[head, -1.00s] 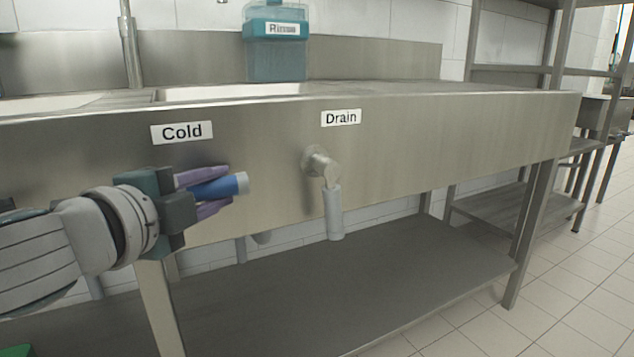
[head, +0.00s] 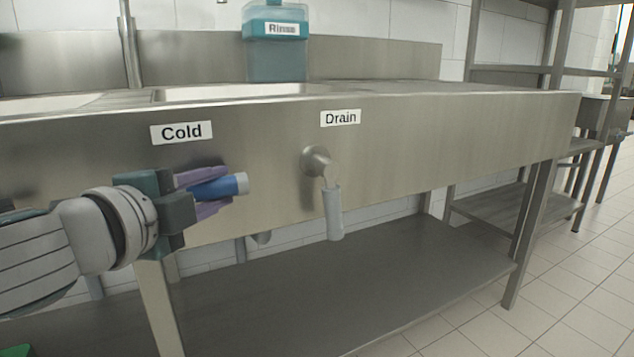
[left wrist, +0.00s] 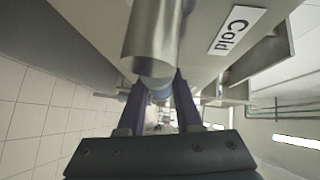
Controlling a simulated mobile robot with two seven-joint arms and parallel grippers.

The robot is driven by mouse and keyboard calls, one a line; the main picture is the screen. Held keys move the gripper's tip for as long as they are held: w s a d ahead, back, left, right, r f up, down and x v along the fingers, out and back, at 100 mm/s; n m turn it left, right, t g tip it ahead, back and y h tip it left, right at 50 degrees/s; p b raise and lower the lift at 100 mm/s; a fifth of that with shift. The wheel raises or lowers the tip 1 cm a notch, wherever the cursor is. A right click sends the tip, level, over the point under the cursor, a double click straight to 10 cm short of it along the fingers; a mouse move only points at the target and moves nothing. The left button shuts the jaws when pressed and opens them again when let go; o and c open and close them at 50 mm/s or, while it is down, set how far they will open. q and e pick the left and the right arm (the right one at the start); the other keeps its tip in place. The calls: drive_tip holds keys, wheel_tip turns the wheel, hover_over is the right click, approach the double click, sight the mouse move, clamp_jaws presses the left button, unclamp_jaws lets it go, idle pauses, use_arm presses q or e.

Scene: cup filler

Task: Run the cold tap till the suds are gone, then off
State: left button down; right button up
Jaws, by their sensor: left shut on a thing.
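The cold tap's lever has a blue grip (head: 222,187) and sits below the Cold label (head: 181,132) on the sink's steel front. It points to the right, nearly level. My left gripper (head: 208,191) is shut on it, one purple finger above and one below. In the left wrist view, the lever's round metal body (left wrist: 153,40) lies ahead of the fingers, with the Cold label (left wrist: 238,30) beside it. The sink basin (head: 230,91) shows only as a thin strip of rim, so its inside, any water and any suds are hidden. My right gripper is not in view.
A drain lever (head: 333,205) hangs downward under the Drain label (head: 341,118), right of my left gripper. A teal Rinse container (head: 277,62) stands behind the basin. The steel undershelf (head: 370,275) is bare. A rack (head: 520,200) stands at the right.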

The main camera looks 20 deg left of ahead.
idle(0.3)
use_arm(q)
drive_tip(key=m+g+p, duration=0.1)
drive_tip(key=p, duration=0.3)
drive_tip(key=f+m+g+p, duration=0.1)
drive_tip(key=g+p, duration=0.1)
drive_tip(key=p, duration=0.3)
drive_tip(key=shift+s+a+f+y, duration=0.15)
drive_tip(key=shift+y, duration=0.15)
drive_tip(key=f+m+g+p, duration=0.1)
drive_tip(key=p, duration=0.1)
drive_tip(key=s+f+g+y+p, duration=0.1)
drive_tip(key=p, duration=0.2)
drive_tip(key=a+f+m+g+y+p, duration=0.1)
drive_tip(key=p, duration=0.1)
drive_tip(key=shift+s+f+m+g+p, duration=0.15)
drive_tip(key=shift+f+m+g+p, duration=0.05)
drive_tip(key=shift+m+g+p, duration=0.15)
drive_tip(key=shift+s+a+f+m+g+y+p, duration=0.3)
drive_tip(key=shift+s+a+f+m+g+p, duration=0.1)
drive_tip(key=shift+f+g+p, duration=0.15)
drive_tip(key=shift+s+a+f+m+g+y+p, duration=0.2)
drive_tip(key=shift+s+a+f+m+g+y, duration=0.2)
drive_tip(key=shift+s+a+m+g+y, duration=0.35)
drive_tip(key=shift+s+a+f+m+g+y+p, duration=0.15)
drive_tip(key=shift+s+a+f+m+g+y, duration=0.3)
drive_tip(key=shift+g, duration=0.5)
drive_tip(key=shift+s+d, duration=0.1)
drive_tip(key=shift+d, duration=0.05)
